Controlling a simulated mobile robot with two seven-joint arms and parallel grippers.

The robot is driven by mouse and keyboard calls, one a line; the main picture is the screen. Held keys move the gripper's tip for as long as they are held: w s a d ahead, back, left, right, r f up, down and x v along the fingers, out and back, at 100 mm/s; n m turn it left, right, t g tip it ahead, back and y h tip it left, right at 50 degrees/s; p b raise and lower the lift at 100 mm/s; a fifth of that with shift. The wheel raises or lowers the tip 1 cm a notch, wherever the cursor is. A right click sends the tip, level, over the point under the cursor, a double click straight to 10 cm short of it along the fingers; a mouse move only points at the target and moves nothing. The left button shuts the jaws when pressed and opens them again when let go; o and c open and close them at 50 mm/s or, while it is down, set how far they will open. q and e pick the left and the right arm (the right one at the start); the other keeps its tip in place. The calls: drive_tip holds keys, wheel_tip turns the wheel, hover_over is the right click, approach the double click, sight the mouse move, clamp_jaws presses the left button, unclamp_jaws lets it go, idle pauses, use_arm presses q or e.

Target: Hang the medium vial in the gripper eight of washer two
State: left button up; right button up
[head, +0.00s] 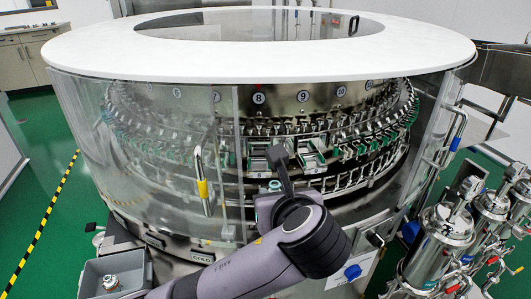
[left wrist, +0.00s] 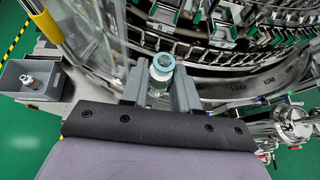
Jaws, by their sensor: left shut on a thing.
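My left gripper (head: 277,180) is in front of the washer's open section and is shut on a vial with a teal rim (head: 274,186). In the left wrist view the vial (left wrist: 161,72) is clear glass, mouth toward the camera, between the two grey fingers (left wrist: 160,85). The rotary washer (head: 250,50) has a white ring top and a carousel of green-and-metal grippers (head: 310,155). Round number plate 8 (head: 258,98) is above and behind my gripper; plate 9 (head: 303,96) is to its right. The vial is apart from the carousel in the wrist view. My right gripper is not in view.
A clear panel with a yellow-banded handle (head: 203,182) stands left of the opening. A grey bin (head: 92,276) with another small vial (head: 110,283) is at lower left. Steel filter canisters (head: 440,240) stand at right. The opening around plates 8 and 9 is free of glass.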

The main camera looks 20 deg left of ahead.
use_arm(q)
drive_tip(key=shift+w+r, duration=0.1)
drive_tip(key=shift+w, duration=0.5)
approach(257, 154)
drive_tip(key=w+a+r, duration=0.1)
drive_tip(key=w+r, duration=0.1)
drive_tip(key=w, duration=0.1)
drive_tip(key=shift+w+a+r, duration=0.1)
drive_tip(key=shift+a+r, duration=0.05)
drive_tip(key=shift+a, duration=0.25)
drive_tip(key=shift+w, duration=0.1)
wheel_tip(257, 154, down, 4)
drive_tip(key=shift+r, duration=0.15)
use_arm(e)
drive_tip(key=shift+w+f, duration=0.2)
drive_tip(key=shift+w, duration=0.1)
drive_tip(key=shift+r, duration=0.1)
use_arm(q)
drive_tip(key=shift+f, duration=0.3)
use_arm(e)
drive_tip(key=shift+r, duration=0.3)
use_arm(q)
drive_tip(key=o, duration=1)
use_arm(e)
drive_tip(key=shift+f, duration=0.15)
